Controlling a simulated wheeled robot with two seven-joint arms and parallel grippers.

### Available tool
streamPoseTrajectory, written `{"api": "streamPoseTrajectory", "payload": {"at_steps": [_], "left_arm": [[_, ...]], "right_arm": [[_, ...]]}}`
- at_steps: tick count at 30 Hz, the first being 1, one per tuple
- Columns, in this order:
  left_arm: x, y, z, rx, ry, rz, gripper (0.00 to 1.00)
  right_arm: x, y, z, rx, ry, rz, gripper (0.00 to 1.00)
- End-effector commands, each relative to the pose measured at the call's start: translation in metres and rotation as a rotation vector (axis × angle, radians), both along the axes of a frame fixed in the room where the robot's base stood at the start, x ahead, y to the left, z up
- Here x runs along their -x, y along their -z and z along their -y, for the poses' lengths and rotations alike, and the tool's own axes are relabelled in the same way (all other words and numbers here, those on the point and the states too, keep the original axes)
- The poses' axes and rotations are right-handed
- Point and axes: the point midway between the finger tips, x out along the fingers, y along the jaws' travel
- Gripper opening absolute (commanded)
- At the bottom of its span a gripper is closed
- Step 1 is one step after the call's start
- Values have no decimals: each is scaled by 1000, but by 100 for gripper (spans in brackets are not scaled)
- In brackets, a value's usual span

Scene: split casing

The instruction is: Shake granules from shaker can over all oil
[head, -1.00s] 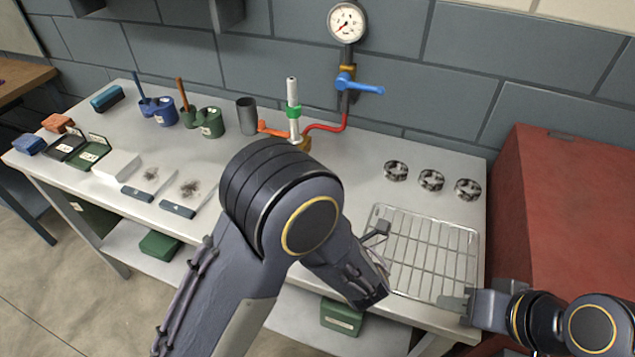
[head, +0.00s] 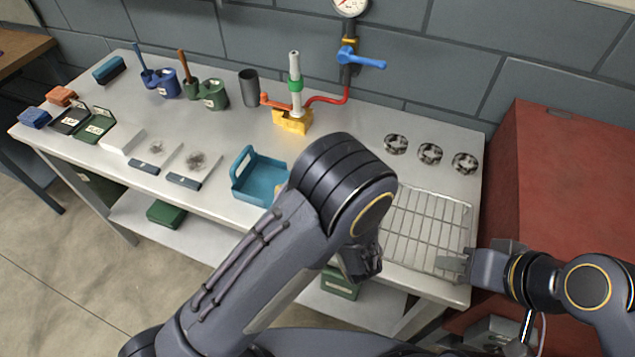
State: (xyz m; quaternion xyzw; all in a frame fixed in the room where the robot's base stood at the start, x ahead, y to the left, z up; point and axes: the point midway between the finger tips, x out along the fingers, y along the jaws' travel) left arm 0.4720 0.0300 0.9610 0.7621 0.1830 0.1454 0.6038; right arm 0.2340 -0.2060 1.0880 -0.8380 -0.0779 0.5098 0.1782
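I cannot make out a shaker can for certain; a plain dark grey cylinder (head: 248,88) stands upright at the back of the bench.
A teal tray (head: 246,190) sits at the middle front, partly behind my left arm. The wire rack (head: 432,225) lies at right, with three round metal parts (head: 430,153) behind it. A yellow-based valve stand (head: 292,122) is at the back. A red cabinet (head: 560,190) bounds the right.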

Motion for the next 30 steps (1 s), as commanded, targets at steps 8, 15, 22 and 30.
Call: {"api": "streamPoseTrajectory", "payload": {"at_steps": [8, 15, 22, 30], "left_arm": [[7, -2, -2, 0, 1, 2, 24], [9, -1, -3, 2, 0, 3, 24], [0, -1, 0, 1, 0, 3, 24], [7, -1, -2, 0, 1, 1, 24]], "right_arm": [[0, -4, 0, 0, 0, 0, 36], [0, -5, 0, 0, 0, 0, 36], [0, -8, 0, 0, 0, 0, 36], [0, -10, 0, 0, 0, 0, 36]]}}
